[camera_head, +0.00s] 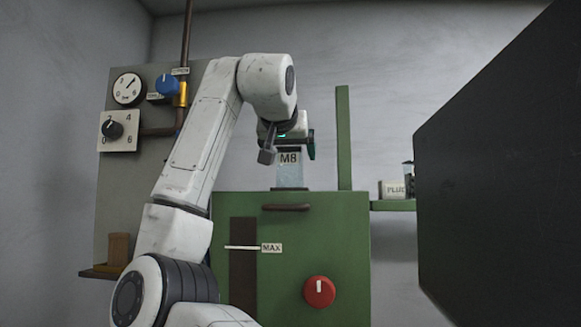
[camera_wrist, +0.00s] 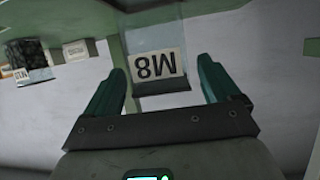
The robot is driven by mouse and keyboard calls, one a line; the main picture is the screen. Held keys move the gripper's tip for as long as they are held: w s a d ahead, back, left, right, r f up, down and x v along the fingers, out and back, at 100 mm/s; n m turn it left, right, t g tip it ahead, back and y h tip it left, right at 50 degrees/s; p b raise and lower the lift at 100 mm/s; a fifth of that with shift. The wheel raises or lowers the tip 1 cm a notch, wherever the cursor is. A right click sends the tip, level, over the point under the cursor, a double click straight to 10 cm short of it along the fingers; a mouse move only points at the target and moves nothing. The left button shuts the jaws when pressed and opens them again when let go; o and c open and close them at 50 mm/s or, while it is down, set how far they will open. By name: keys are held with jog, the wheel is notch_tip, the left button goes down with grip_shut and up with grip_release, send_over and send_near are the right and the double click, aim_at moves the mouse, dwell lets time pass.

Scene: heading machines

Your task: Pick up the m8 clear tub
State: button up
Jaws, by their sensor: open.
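The M8 clear tub (camera_head: 290,176) stands on top of the green machine cabinet in the head view, with its "M8" label near its upper part. In the wrist view the tub (camera_wrist: 158,88) shows its label upside down, between and just beyond the fingertips. My gripper (camera_wrist: 160,85) is open, with one teal finger on either side of the tub. I see no clear contact between the fingers and the tub. In the head view my gripper (camera_head: 290,143) is at the tub's upper end, partly hidden by my wrist.
The green cabinet (camera_head: 345,235) has a red knob (camera_head: 319,291) and a dark handle (camera_head: 286,207). A green post (camera_head: 343,135) rises right of the tub. A green shelf (camera_head: 393,205) holds a box labelled "PLUG". A large dark panel (camera_head: 495,170) fills the right. Gauges and pipes are at left.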

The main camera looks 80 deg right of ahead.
aim_at(292, 157)
jog(key=p+x, duration=0.1)
jog(key=x, duration=0.2)
jog(key=shift+d+f, duration=0.1)
jog(key=shift+d, duration=0.05)
jog(key=shift+c, duration=0.4)
jog(key=c, duration=1.2)
jog(key=shift+c, duration=0.4)
